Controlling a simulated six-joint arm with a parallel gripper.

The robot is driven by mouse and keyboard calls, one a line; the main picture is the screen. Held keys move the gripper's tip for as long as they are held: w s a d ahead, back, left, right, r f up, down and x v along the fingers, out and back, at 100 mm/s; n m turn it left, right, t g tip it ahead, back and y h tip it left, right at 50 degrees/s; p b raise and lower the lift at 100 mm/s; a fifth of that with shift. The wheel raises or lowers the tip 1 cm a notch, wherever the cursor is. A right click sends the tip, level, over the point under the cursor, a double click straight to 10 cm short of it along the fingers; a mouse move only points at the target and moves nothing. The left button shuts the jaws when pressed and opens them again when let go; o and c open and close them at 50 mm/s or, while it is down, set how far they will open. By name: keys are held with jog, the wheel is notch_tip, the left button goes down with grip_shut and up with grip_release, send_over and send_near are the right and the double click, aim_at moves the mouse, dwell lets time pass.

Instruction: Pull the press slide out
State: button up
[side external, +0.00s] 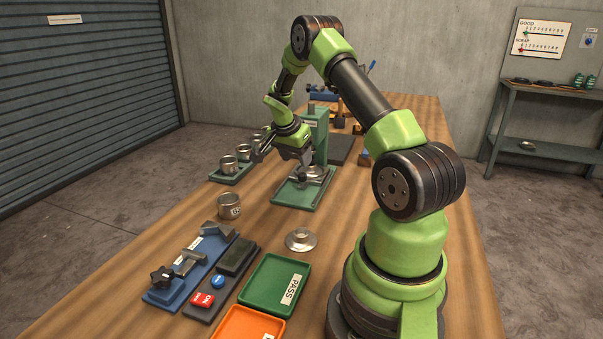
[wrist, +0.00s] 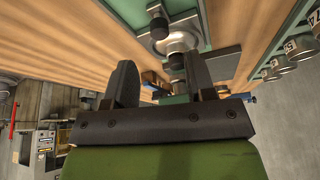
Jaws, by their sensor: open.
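The press stands mid-table, with a green column (side external: 319,128) and a green base plate (side external: 293,194). Its slide (side external: 311,183), a grey metal piece low on the base, carries a round metal part (side external: 316,171). In the wrist view a round metal disc (wrist: 188,22) lies on the green plate, with a dark knob (wrist: 158,27) on a short post beside it. My gripper (side external: 294,155) is just above and in front of the slide. In the wrist view its two dark fingers (wrist: 160,76) are apart with nothing between them. My gripper hides part of the press.
Several metal cups stand in a green rack (side external: 230,175) to the left. A single cup (side external: 229,206), a flanged metal piece (side external: 300,240), a blue clamp fixture (side external: 190,268), a button box (side external: 207,299) and a green PASS tray (side external: 275,284) are nearer. Bare table lies around the base plate's front.

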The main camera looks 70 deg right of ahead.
aim_at(302, 174)
jog(key=x, duration=0.6)
jog(key=shift+d+f, duration=0.1)
jog(key=shift+f, duration=0.2)
